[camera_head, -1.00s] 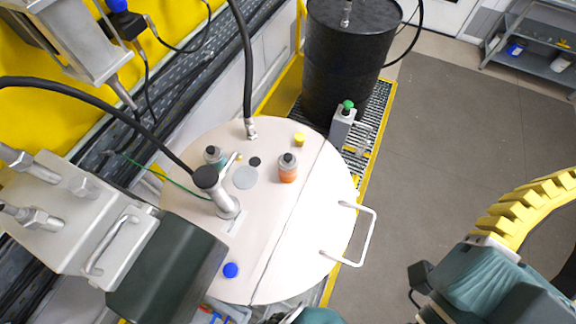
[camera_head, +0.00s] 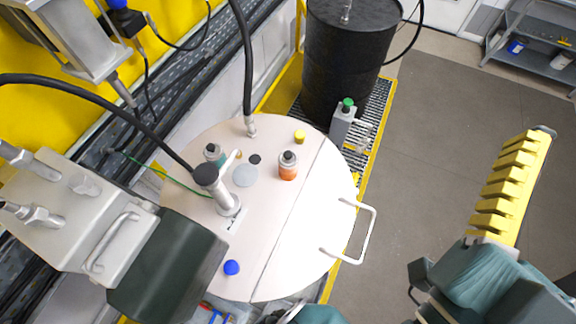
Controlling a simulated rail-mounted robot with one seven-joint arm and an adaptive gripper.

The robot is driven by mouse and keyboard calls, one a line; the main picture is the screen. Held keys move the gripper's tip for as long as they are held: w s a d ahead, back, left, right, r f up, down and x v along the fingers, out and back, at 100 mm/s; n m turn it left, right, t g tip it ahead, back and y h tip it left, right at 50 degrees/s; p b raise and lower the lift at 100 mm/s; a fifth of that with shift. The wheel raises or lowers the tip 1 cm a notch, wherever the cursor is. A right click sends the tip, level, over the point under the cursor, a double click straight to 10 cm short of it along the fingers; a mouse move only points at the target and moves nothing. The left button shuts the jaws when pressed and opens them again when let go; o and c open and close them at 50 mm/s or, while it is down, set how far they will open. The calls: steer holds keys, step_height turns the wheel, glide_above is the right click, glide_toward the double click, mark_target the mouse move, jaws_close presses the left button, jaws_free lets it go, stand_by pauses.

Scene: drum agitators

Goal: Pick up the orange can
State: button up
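The orange can (camera_head: 287,166) stands upright on the round cream drum lid (camera_head: 310,225), right of the lid's centre. It has an orange lower part, a grey upper part and a dark cap. A similar teal can (camera_head: 214,154) stands to its left, partly behind a metal fitting (camera_head: 222,195). Teal parts, apparently of my arm, show at the bottom edge and lower right. Nothing touches the orange can.
A yellow cap (camera_head: 299,137) and a blue cap (camera_head: 231,268) are on the lid. A white handle (camera_head: 366,232) sticks out at its right. The green motor housing (camera_head: 168,268) and black hoses crowd the left. A black drum (camera_head: 350,60) stands behind. Grey floor (camera_head: 430,150) is open at right.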

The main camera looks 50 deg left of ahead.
steer(key=shift+o, duration=0.2)
steer(key=n+g+y+b, duration=1.1)
steer(key=g+y+b, duration=0.1)
steer(key=g+b, duration=0.25)
glide_toward(288, 171)
steer(key=p+x, duration=0.1)
steer(key=x, duration=0.6)
steer(key=shift+w+a, duration=0.2)
steer(key=shift+a, duration=0.2)
steer(key=p+x, duration=0.1)
steer(key=x, duration=0.4)
steer(key=shift+w+f+p, duration=0.25)
steer(key=shift+w+p, duration=0.05)
steer(key=shift+p, duration=0.05)
steer(key=c, duration=1.3)
